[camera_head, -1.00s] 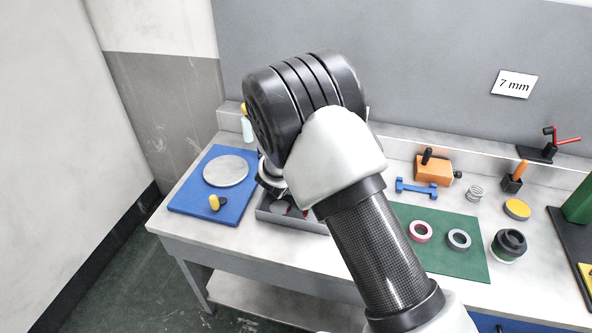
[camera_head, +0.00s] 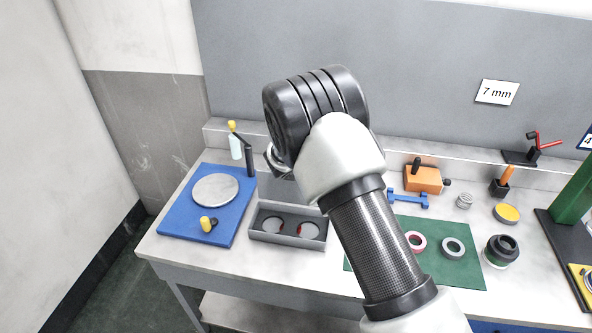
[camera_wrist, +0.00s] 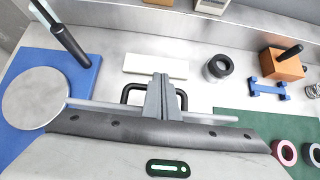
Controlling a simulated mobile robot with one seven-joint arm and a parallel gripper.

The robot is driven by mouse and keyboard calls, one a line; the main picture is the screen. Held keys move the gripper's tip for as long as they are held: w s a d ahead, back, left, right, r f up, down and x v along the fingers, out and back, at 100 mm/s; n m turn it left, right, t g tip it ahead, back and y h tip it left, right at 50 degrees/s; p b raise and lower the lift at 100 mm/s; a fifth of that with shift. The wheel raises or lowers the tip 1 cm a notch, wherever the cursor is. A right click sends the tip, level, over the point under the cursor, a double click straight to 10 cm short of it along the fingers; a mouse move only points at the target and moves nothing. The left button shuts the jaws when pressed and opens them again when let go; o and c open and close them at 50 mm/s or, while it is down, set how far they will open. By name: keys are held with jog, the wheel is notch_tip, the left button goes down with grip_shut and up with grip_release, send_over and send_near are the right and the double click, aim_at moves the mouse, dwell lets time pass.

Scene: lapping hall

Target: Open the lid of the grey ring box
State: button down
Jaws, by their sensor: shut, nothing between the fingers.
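The grey ring box (camera_head: 287,241) stands on the bench right of the blue mat in the head view. Its inside shows two compartments with grey discs and red bits. A grey panel, which looks like its lid (camera_head: 281,188), stands raised at the back of the box. In the wrist view the lid (camera_wrist: 88,104) shows nearly edge-on, with a black loop handle (camera_wrist: 128,92). My gripper (camera_wrist: 160,77) is shut and empty, its fingers in front of the handle's middle; contact cannot be told. The fingers are hidden behind my arm in the head view.
A green mat (camera_head: 465,272) with two rings lies right. A white block (camera_wrist: 156,66) lies behind the lid.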

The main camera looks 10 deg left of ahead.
jog(key=shift+w+f, duration=0.2)
jog(key=shift+w, duration=0.3)
jog(key=shift+r, duration=0.1)
